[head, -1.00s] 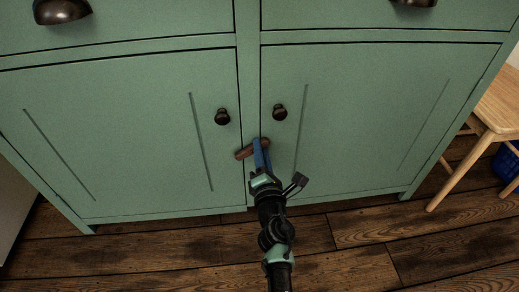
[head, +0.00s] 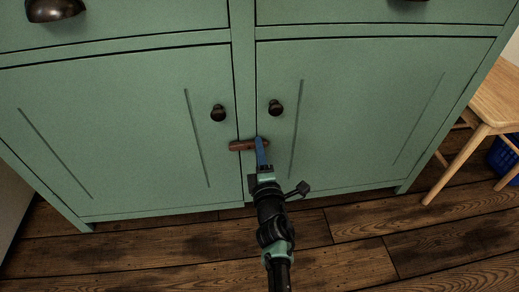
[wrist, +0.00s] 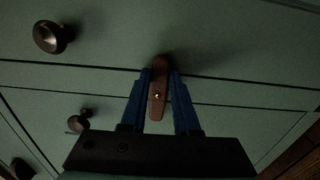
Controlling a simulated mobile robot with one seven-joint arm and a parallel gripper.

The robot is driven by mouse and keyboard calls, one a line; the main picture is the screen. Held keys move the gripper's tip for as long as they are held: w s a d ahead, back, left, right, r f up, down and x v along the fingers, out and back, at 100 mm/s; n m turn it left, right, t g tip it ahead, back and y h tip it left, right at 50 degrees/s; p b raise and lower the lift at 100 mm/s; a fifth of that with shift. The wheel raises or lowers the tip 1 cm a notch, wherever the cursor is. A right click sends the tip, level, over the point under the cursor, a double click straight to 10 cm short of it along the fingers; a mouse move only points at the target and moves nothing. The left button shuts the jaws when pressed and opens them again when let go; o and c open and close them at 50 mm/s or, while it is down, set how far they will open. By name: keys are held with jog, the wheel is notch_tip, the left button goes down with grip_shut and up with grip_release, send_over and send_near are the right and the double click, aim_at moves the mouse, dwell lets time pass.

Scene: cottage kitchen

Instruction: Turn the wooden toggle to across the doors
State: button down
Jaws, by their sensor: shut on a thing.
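The wooden toggle (head: 240,145) is a small reddish-brown bar on the green cabinet, between its two lower doors. In the head view it lies nearly level, reaching over the left door (head: 120,135) and the right door (head: 370,115). My gripper (head: 261,148) is at the toggle's right part and hides some of it. In the wrist view the toggle (wrist: 158,80) sits between the two blue fingers of my gripper (wrist: 160,98), with a screw showing on its face. The fingers are shut on it.
Dark round knobs, the left knob (head: 218,113) and the right knob (head: 276,107), stand out just above the toggle. A wooden chair (head: 490,110) and a blue basket (head: 505,155) are at the right. The plank floor (head: 350,235) in front is clear.

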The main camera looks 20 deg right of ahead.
dwell(0.3)
jog(key=c, duration=0.7)
grip_release()
jog(key=shift+o, duration=0.2)
jog(key=p+v, duration=0.3)
jog(key=v, duration=1)
jog(key=shift+p, duration=0.4)
jog(key=shift+r, duration=0.1)
